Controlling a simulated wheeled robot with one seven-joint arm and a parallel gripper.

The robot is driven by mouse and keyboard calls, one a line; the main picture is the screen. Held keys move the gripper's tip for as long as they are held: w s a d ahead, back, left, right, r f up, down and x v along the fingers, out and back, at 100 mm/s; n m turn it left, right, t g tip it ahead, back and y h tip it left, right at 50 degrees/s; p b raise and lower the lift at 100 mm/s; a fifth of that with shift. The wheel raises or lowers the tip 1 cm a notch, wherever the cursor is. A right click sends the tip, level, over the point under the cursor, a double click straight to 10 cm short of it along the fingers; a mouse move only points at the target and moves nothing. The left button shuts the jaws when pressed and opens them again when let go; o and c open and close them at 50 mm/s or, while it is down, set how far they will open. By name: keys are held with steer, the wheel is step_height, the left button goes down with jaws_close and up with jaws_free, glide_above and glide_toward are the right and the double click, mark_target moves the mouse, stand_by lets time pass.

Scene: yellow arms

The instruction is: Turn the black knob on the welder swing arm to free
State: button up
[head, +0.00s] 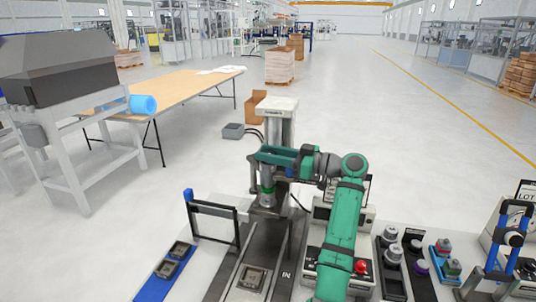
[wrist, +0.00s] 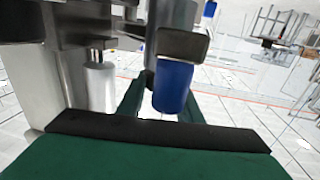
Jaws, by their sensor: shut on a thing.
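The welder (head: 276,125) is a pale column with a dark base at the middle of the head view. My gripper (head: 259,158) reaches in from the right, level, at the front of the column above the vertical welding head (head: 267,190) with its green band. The jaws are shut on the black knob, which is largely hidden by the fingers; its setting cannot be read. In the wrist view, my green gripper (wrist: 150,85) fills the bottom, close against grey metal parts. A blue cylinder (wrist: 173,88) and a silver cylinder (wrist: 99,86) show just beyond.
A dark frame with a blue post (head: 188,196) stands left of the welder. A blue strip (head: 150,290) carries small dark parts. A pale box with a red button (head: 361,267) and trays of small parts are at the right. A wooden table (head: 185,88) stands behind left.

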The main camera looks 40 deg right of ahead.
steer(key=shift+f, duration=0.15)
steer(key=o, duration=1)
steer(key=shift+o, duration=0.2)
steer(key=shift+s+d, duration=0.2)
steer(key=shift+s, duration=0.1)
steer(key=v, duration=1)
